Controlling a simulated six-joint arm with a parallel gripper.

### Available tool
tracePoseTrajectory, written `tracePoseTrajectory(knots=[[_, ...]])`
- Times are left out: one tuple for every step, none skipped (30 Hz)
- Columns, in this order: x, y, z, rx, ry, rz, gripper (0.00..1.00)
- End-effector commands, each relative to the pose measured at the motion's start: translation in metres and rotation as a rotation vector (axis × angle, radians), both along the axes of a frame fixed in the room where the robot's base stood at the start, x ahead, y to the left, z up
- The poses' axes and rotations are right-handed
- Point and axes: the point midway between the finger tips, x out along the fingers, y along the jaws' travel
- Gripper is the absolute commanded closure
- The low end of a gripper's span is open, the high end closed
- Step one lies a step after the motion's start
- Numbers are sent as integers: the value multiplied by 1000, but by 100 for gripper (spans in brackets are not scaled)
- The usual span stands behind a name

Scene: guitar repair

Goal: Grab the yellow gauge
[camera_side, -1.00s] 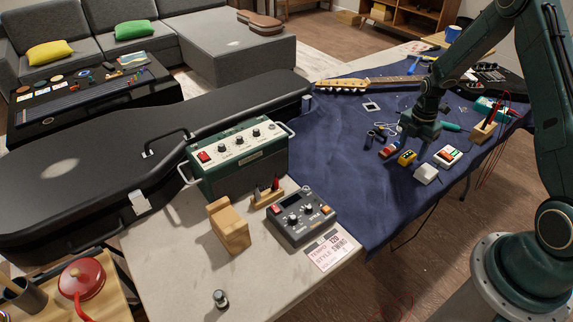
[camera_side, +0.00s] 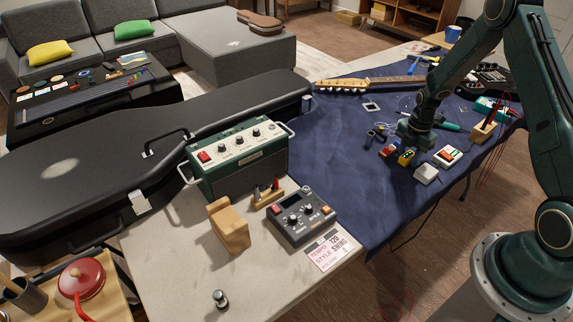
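The small yellow gauge (camera_side: 405,158) sits on the dark blue cloth (camera_side: 345,195), with dark marks on its face. My gripper (camera_side: 408,147) points down right at its far side, and its lower end overlaps the top of the gauge in this view. The fingers are small and dark here. I cannot tell whether they touch the gauge or how far apart they are.
A red block (camera_side: 388,151) is close on the left of the gauge. A white box with red and green parts (camera_side: 448,156) and a plain whitish box (camera_side: 426,174) are on its right. A guitar neck (camera_side: 370,82) lies behind. The cloth in front is clear.

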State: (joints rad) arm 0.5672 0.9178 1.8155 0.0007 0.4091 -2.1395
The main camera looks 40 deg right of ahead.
Motion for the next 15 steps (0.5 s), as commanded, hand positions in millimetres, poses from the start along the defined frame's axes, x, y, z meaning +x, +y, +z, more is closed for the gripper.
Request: tracePoseTrajectory(knots=[[0,0,0,0,0,0,75],[0,0,0,0,0,0,81],[0,0,0,0,0,0,88],[0,0,0,0,0,0,94],[0,0,0,0,0,0,99],[0,0,0,0,0,0,99],[0,0,0,0,0,0,99],[0,0,0,0,0,0,99],[0,0,0,0,0,0,99],[0,0,0,0,0,0,99],[0,0,0,0,0,0,99],[0,0,0,0,-1,0,99],[0,0,1,0,-1,0,99],[0,0,1,0,-1,0,99],[0,0,2,0,-1,0,99]])
